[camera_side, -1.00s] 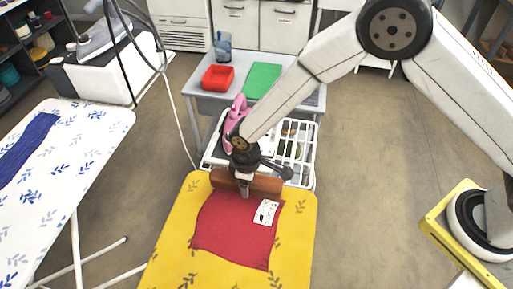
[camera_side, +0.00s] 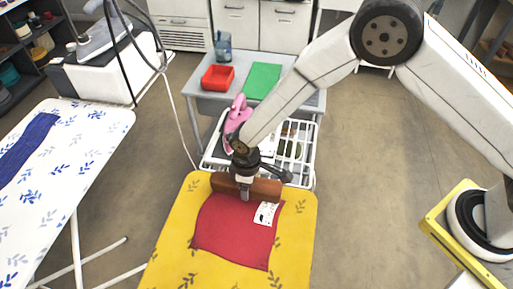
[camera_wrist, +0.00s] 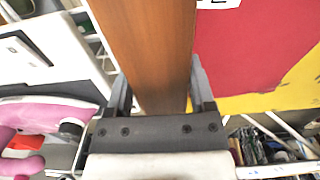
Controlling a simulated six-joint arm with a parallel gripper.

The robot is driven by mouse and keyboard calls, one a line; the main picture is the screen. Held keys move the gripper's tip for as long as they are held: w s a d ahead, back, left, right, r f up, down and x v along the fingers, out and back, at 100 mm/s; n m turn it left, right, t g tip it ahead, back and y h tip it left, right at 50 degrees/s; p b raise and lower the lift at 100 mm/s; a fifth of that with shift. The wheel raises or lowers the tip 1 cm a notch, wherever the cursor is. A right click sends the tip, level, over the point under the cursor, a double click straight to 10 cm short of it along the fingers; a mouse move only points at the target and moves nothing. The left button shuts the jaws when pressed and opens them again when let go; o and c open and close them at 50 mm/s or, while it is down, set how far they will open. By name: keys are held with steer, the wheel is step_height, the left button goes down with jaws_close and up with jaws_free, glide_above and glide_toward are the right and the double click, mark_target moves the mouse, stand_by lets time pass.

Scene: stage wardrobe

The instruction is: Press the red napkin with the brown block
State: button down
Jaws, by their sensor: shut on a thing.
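The red napkin (camera_side: 235,232) lies spread on the yellow leaf-print ironing board (camera_side: 175,262). A white card with dark marks (camera_side: 266,212) lies on its upper right part. The brown wooden block (camera_side: 265,189) is at the far edge of the napkin, near the far end of the board. My gripper (camera_side: 244,192) is shut on the block from above. In the wrist view the block (camera_wrist: 150,50) sits between the two fingers (camera_wrist: 160,92), with the red napkin (camera_wrist: 245,50) beside it. I cannot tell whether the block touches the napkin.
A pink iron (camera_side: 237,115) stands on a white rack (camera_side: 300,168) just behind the board. A white-and-blue ironing board (camera_side: 85,150) stands left.

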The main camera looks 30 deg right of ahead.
steer(key=shift+f, duration=1.05)
steer(key=shift+s+d+f, duration=0.1)
steer(key=shift+s+f, duration=0.05)
steer(key=shift+f, duration=0.05)
stand_by(1.9)
steer(key=shift+r, duration=0.15)
stand_by(1.8)
steer(key=shift+r, duration=2.05)
